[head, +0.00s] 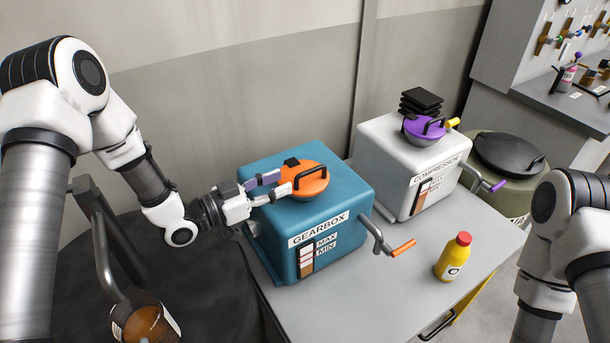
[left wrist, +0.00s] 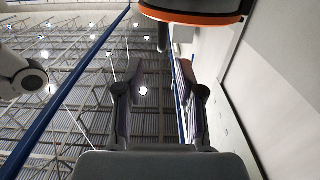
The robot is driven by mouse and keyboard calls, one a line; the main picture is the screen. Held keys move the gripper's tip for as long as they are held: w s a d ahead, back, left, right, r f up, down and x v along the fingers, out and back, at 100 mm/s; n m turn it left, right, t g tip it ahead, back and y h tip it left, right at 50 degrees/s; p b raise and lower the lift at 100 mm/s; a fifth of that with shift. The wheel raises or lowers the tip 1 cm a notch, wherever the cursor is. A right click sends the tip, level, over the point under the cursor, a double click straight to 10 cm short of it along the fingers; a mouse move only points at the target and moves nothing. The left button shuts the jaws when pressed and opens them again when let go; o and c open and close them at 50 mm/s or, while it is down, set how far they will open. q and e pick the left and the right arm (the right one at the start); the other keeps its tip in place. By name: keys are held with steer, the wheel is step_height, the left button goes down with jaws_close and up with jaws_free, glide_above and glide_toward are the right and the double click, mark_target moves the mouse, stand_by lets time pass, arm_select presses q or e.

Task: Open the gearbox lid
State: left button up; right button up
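The teal gearbox (head: 257,225) stands on the grey table, with a label, a MAX/MIN gauge and an orange-handled crank on its side. Its round orange lid (head: 308,187) is on top and carries a black handle (head: 312,176). I cannot tell whether the lid sits fully flush. My left gripper (head: 279,183) is at the lid's left side, its fingers apart and pointing toward the handle, with no hold on it visible. In the left wrist view the fingers (left wrist: 160,88) are spread with nothing between them, and an orange-rimmed dark part (left wrist: 195,14) shows above. My right gripper is out of view.
A white compressor (head: 390,155) with a purple lid (head: 422,130) stands behind right. A yellow bottle (head: 453,257) with a red cap is at the right on the table (head: 375,295). A brown container (head: 147,325) is at lower left. A wall rises behind.

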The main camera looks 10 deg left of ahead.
mark_target(303, 173)
arm_select(q)
steer(key=p+x, duration=0.2)
steer(key=x, duration=0.5)
steer(key=shift+w, duration=0.1)
steer(key=shift+w+d+f, duration=0.1)
steer(key=shift+w+d, duration=0.2)
steer(key=shift+w, duration=0.05)
steer(key=shift+a, duration=0.1)
jaws_close()
